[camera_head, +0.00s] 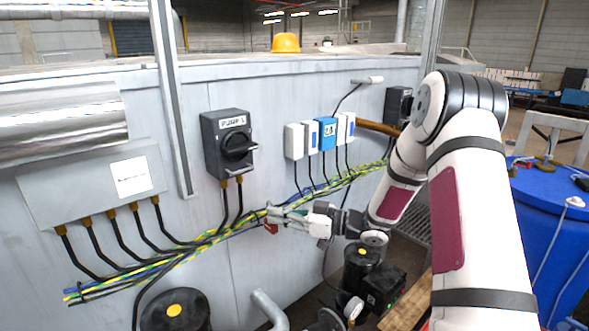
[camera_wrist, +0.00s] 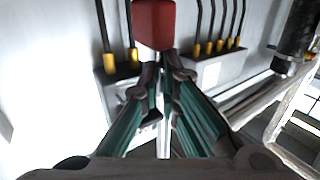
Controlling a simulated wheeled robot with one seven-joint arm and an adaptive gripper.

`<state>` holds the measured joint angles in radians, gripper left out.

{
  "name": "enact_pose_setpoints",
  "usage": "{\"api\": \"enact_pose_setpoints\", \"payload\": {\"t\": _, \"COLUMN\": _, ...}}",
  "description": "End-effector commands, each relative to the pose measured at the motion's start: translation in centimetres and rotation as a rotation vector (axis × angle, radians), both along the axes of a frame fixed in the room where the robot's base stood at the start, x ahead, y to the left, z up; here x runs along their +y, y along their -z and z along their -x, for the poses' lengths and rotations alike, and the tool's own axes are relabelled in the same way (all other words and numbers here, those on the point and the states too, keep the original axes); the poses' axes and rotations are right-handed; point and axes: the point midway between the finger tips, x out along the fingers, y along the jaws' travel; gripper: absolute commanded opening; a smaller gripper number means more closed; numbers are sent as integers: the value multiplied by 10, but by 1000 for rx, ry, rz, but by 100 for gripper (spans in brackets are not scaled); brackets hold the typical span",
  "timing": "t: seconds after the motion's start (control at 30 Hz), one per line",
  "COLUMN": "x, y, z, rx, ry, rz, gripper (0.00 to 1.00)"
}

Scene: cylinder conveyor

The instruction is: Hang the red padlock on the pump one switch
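The pump one switch (camera_head: 228,145) is a dark grey box with a black rotary handle and a "PUMP 1" label, on the grey wall left of centre. My gripper (camera_head: 272,214) is in front of the wall, below and right of the switch. The red padlock (camera_head: 271,229) hangs at its fingertips, apart from the switch. In the wrist view the padlock's red body (camera_wrist: 153,24) shows just beyond the nearly closed fingertips (camera_wrist: 162,68); its shackle is hidden between them. The switch (camera_wrist: 122,78) shows partly behind the fingers, with two yellow cable glands.
Yellow-green and black cables (camera_head: 215,236) run along the wall behind my gripper. A grey junction box (camera_head: 90,190) is at left, small white and blue boxes (camera_head: 327,133) at centre, another dark switch (camera_head: 397,104) further right. Black pump parts (camera_head: 176,310) stand below. A blue drum (camera_head: 548,215) is at right.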

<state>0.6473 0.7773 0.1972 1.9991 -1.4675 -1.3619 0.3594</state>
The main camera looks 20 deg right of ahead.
Motion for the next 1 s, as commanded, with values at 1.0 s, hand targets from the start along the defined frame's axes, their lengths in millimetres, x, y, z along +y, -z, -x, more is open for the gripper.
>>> {"api": "enact_pose_setpoints", "payload": {"t": 1.0, "x": 1, "y": -105, "z": 59, "rx": -20, "ry": -19, "rz": -11, "gripper": 0}}
